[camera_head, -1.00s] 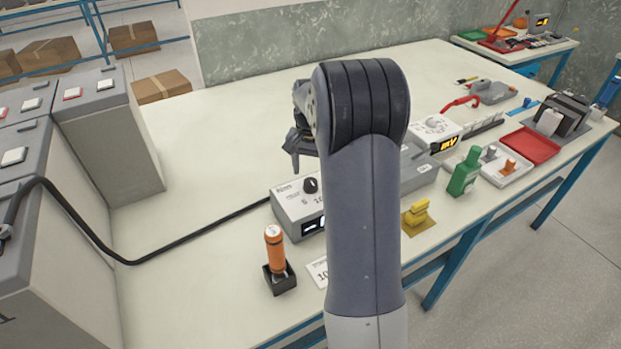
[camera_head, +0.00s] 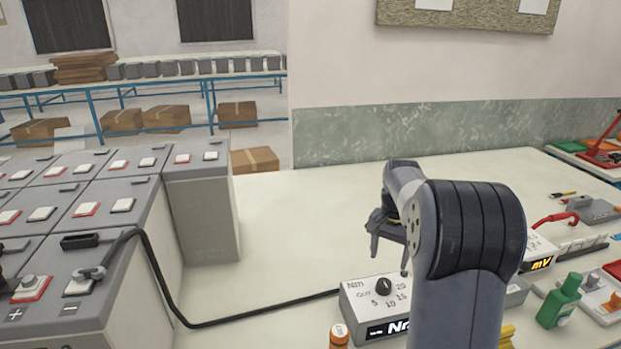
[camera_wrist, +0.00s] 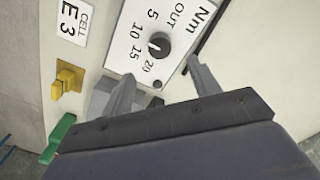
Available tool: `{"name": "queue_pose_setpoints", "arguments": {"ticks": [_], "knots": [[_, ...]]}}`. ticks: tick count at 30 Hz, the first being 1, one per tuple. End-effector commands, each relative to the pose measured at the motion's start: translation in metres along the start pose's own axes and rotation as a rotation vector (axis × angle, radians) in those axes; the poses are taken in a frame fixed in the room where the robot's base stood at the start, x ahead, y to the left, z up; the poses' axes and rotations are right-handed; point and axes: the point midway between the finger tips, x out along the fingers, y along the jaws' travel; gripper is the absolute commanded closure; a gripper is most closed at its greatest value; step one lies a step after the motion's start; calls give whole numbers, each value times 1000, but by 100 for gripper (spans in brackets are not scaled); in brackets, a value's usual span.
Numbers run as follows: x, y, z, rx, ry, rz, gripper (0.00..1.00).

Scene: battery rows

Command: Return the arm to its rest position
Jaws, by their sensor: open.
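My gripper (camera_head: 388,250) hangs from my folded arm above the workbench, behind the torque box, in the head view. In the wrist view my gripper (camera_wrist: 160,85) has its two fingers spread apart with nothing between them. Beyond the fingers is the white torque box (camera_wrist: 150,35) with a black knob and "Nm OUT" printing. The same torque box (camera_head: 362,302) stands on the bench in the head view, beside my arm. My arm hides part of the bench behind it.
Grey battery blocks (camera_head: 205,205) stand in rows at left. A black cable (camera_head: 165,290) runs from them to the torque box. An orange-handled tool (camera_head: 339,335), green bottle (camera_head: 560,300) and red-handled tool (camera_head: 555,220) stand nearby.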

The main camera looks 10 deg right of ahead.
Motion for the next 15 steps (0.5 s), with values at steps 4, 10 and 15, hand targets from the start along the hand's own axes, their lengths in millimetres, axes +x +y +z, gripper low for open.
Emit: {"name": "queue_pose_setpoints", "arguments": {"ticks": [4, 10, 15], "knots": [[28, 0, 1, 0, -6, 3, 42], [66, 0, 1, 0, -5, 3, 42], [88, 0, 1, 0, -4, 2, 42]]}}
